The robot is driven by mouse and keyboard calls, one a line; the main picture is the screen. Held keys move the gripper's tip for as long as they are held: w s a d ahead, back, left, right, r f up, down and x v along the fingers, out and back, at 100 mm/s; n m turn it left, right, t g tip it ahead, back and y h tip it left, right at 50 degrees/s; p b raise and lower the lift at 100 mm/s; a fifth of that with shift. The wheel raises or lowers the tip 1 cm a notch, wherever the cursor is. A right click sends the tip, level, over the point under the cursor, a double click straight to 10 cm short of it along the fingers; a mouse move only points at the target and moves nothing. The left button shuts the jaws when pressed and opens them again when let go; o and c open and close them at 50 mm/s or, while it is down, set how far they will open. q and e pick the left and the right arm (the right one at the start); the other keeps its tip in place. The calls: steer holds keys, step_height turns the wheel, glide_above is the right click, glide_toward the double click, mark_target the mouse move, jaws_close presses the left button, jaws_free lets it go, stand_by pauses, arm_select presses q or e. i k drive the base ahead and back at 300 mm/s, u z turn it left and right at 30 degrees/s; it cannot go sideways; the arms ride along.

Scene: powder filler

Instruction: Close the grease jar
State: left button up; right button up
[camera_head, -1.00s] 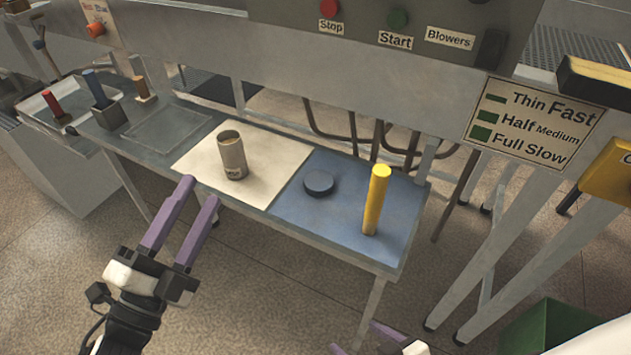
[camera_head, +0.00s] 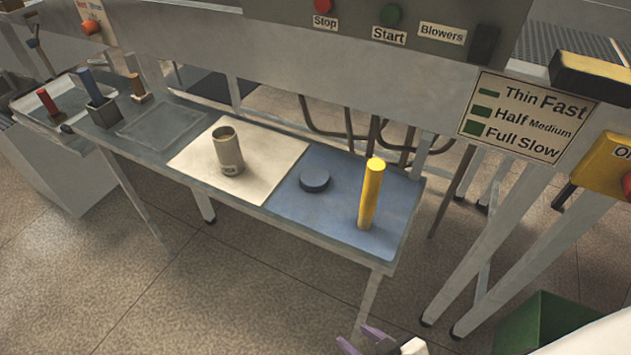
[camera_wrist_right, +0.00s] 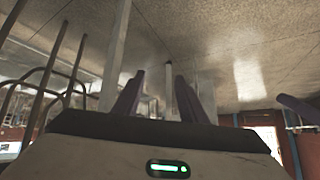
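The grease jar (camera_head: 229,158) is a grey-brown open-topped can standing upright on the white mat (camera_head: 265,145). Its top is uncovered. A dark blue round lid (camera_head: 315,180) lies flat on the blue mat (camera_head: 335,215), to the right of the jar and apart from it. My right gripper (camera_head: 360,337), with purple fingers, is at the bottom edge of the head view, below and in front of the table. Its two fingers also show in the right wrist view (camera_wrist_right: 158,95), spread apart with nothing between them. My left gripper is not in the head view now.
A yellow cylinder (camera_head: 371,195) stands upright right of the lid. Left are a clear square plate (camera_head: 160,127), a grey holder (camera_head: 104,113) and a tray (camera_head: 25,108). A control panel (camera_head: 380,30) hangs above the table. The floor in front is clear.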

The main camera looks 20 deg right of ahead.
mark_target(226, 141)
steer(key=k, duration=0.45)
steer(key=u, duration=0.8)
steer(key=i, duration=0.8)
steer(key=z, duration=0.65)
